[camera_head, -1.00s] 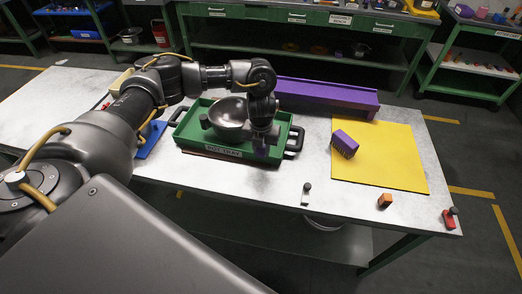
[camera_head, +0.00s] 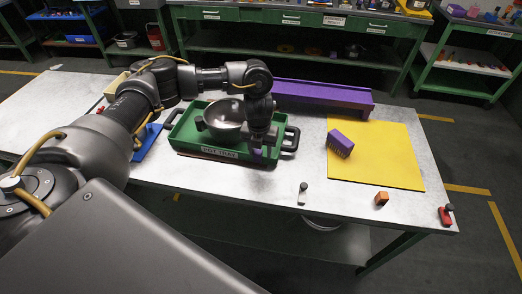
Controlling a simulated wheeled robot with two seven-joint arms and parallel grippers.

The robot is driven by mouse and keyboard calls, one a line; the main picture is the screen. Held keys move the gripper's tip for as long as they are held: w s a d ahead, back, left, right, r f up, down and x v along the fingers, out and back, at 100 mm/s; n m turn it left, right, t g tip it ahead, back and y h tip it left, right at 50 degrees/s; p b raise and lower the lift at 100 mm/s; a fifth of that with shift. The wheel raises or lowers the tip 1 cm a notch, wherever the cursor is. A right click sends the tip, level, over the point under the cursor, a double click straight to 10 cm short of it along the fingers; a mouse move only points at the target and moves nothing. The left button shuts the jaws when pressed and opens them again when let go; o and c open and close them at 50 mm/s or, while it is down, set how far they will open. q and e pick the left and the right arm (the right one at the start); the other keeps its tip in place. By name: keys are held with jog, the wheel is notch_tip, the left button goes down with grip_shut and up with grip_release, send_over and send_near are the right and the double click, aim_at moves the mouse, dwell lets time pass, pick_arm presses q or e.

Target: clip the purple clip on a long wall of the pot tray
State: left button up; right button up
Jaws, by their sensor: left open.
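The green pot tray (camera_head: 240,154) with black end handles stands on the table and holds a metal bowl (camera_head: 222,118). A small purple clip (camera_head: 257,153) shows at the right part of the tray's near long wall, just under my left gripper (camera_head: 261,145). My left gripper points down there and is open. The fingers partly hide the clip, so I cannot tell how far it sits over the wall or whether the fingers touch it. My right gripper is not in view.
A purple rack (camera_head: 325,94) lies behind the tray. A purple block (camera_head: 340,143) rests on a yellow mat (camera_head: 385,170). White (camera_head: 303,194), orange (camera_head: 381,199) and red (camera_head: 445,215) small clips stand along the front edge. A blue item (camera_head: 148,140) lies left of the tray.

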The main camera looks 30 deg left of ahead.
pick_arm(q)
jog(key=shift+s+a+f, duration=0.3)
jog(key=shift+s+f, duration=0.3)
jog(key=shift+f, duration=0.25)
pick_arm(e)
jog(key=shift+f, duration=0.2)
pick_arm(q)
jog(key=r, duration=0.3)
jog(key=w+r, duration=0.1)
jog(key=shift+a+r, duration=0.2)
jog(key=shift+a, duration=0.15)
notch_tip(320, 180, up, 16)
jog(key=d+p, duration=0.1)
jog(key=p, duration=0.7)
jog(key=shift+d, duration=0.15)
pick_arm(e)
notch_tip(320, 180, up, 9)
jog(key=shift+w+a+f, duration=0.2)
pick_arm(q)
jog(key=shift+s, duration=0.1)
